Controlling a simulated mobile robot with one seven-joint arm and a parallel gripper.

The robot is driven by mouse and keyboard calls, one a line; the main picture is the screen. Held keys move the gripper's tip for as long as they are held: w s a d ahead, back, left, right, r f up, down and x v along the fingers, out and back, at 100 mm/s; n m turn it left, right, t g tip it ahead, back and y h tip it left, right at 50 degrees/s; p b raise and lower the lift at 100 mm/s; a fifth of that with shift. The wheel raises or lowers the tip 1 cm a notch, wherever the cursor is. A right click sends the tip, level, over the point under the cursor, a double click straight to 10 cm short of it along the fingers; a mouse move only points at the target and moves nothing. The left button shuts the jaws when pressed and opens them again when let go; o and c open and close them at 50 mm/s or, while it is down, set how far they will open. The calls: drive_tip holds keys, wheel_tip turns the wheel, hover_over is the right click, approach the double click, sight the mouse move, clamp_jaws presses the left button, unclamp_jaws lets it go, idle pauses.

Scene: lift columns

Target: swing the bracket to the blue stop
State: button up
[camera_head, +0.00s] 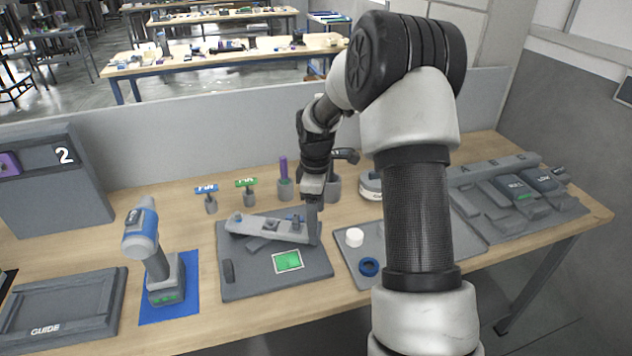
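A light grey bar, which looks like the bracket (262,228), lies across a dark grey board (250,286) on the bench. It runs from upper left to lower right, with a small bluish round part near its left end. A small bluish piece (297,219) shows near its right end; I cannot tell whether this is the blue stop. My gripper (312,222) points down at the right end of the bracket, very close to it or touching. Its fingers are too small and edge-on to tell whether they are open or shut.
A green-marked square (288,261) and a dark block (228,271) are on the board. A drill (160,265) stands on a blue mat at left. A tray (350,262) with a white cap and blue ring lies right. Small stands and a purple-handled tool (284,168) are behind.

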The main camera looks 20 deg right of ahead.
wheel_tip(320, 180, up, 13)
drive_tip(key=shift+f, duration=0.1)
idle(0.7)
drive_tip(key=s+a+r+m+t+h+p, duration=0.1)
drive_tip(key=s+a+r+m+t+p, duration=0.3)
drive_tip(key=s+r, duration=0.85)
drive_tip(key=s+a+r+m+t+y, duration=0.1)
drive_tip(key=s+a+r+m, duration=0.1)
drive_tip(key=s+m, duration=0.6)
drive_tip(key=s+a, duration=0.1)
drive_tip(key=s, duration=0.6)
drive_tip(key=shift+a+r+t+p, duration=0.15)
drive_tip(key=shift+a+t+p, duration=0.05)
drive_tip(key=shift+t+p, duration=0.1)
